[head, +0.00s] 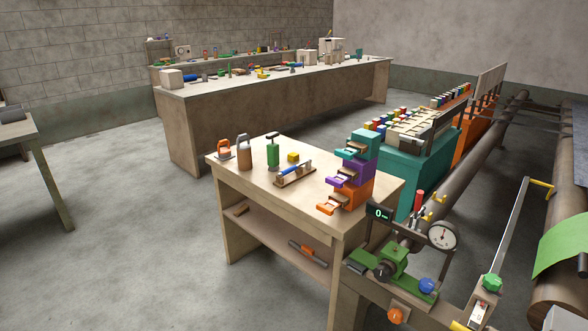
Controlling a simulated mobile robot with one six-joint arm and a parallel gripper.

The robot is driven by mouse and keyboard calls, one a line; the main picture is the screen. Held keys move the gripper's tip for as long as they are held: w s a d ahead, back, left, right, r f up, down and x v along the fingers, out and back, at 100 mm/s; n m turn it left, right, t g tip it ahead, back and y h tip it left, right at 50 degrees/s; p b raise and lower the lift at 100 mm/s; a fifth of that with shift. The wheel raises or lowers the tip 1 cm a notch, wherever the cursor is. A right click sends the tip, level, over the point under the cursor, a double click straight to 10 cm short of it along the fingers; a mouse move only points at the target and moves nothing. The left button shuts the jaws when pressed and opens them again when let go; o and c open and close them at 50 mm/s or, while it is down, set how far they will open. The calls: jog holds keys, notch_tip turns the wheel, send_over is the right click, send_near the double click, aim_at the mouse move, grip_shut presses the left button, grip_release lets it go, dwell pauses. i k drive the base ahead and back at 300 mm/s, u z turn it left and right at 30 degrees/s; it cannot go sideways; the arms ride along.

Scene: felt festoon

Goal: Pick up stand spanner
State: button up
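No spanner can be made out for certain. A tool with a blue section (290,169) lies across a small wooden stand (298,179) on the near workbench (262,190); it is too small to tell whether it is a spanner. A tool with an orange part (309,254) lies on the bench's lower shelf (275,247), its kind also unclear. My gripper is not in view.
The bench top also holds an orange-handled item (224,148), a brown can-like item (244,153), a green handled item (273,151), a yellow block (293,157) and stacked coloured drawers (354,172). Machinery with a dial gauge (443,235) stands at right.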

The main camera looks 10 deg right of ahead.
aim_at(307, 160)
jog(key=z, duration=1.45)
jog(key=k, duration=0.1)
jog(key=u, duration=3.25)
jog(key=i, duration=3.35)
